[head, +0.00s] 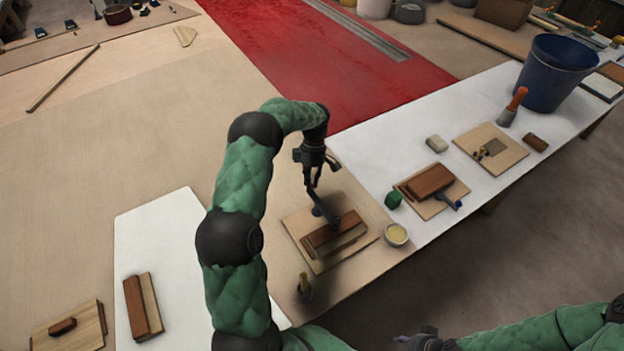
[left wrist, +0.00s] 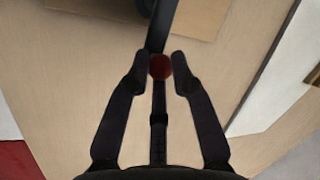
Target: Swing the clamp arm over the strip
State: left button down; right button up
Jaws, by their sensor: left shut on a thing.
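My left gripper (head: 311,184) is above the near board (head: 305,222), shut on the red knob (left wrist: 160,67) at the end of the dark clamp arm (left wrist: 157,38). In the head view the clamp arm (head: 325,204) runs from my gripper down toward the reddish-brown wooden strip (head: 335,234) on the board. Its far end appears to overlap the strip's upper edge; I cannot tell whether it touches. My right gripper (head: 425,339) shows only partly at the bottom edge, and its fingers are unclear.
A cream-filled bowl (head: 397,234) and a green object (head: 393,199) stand right of the board. A small dark-based tool (head: 304,288) stands in front. Another clamp board (head: 437,189), a brush (head: 512,106) and a blue bucket (head: 555,72) are farther right.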

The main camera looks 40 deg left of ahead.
pick_arm(q)
jog(key=shift+f, duration=0.1)
dwell(0.3)
jog(key=c, duration=1.1)
grip_release()
jog(key=shift+s, duration=0.1)
jog(key=v, duration=1.2)
